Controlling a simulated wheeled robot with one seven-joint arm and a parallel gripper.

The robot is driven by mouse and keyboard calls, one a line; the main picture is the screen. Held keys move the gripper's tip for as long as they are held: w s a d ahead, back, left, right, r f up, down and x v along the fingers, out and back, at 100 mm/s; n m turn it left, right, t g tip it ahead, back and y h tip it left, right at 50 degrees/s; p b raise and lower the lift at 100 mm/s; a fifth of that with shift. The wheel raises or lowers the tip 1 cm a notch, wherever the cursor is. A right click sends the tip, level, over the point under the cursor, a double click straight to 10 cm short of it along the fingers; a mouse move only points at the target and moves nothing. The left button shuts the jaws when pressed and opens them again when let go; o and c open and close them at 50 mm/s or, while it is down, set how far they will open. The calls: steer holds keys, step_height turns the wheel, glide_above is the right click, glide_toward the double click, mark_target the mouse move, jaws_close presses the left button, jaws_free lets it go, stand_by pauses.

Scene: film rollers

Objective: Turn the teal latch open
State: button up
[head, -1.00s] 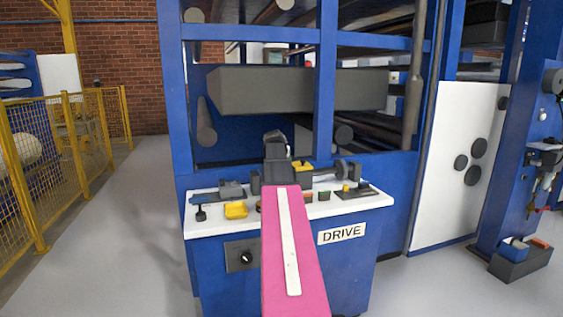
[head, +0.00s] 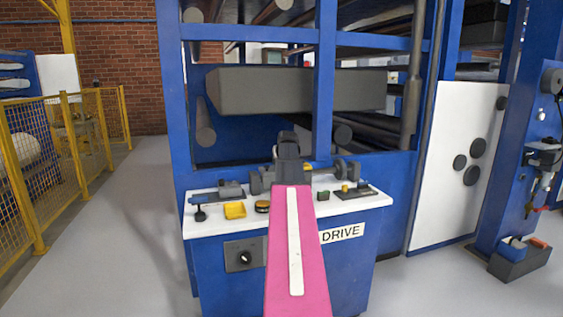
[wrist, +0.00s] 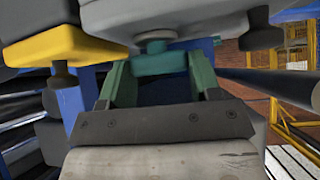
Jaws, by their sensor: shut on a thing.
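In the wrist view, the teal latch (wrist: 160,63) is a short teal bar under a round grey knob-like part. My gripper (wrist: 157,72) has green fingers on either side of the bar and is shut on it. In the head view my pink arm reaches over the white console top, and the dark end of my arm (head: 288,147) is above the back of the console. The latch and the fingertips are hidden behind my arm in the head view.
In the wrist view a yellow block (wrist: 70,45) sits close by on the left.

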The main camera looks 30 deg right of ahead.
steer(key=o, duration=0.9)
steer(key=shift+s, duration=0.1)
steer(key=v, duration=1)
steer(key=shift+s+a+r, duration=0.1)
steer(key=shift+s+r, duration=0.15)
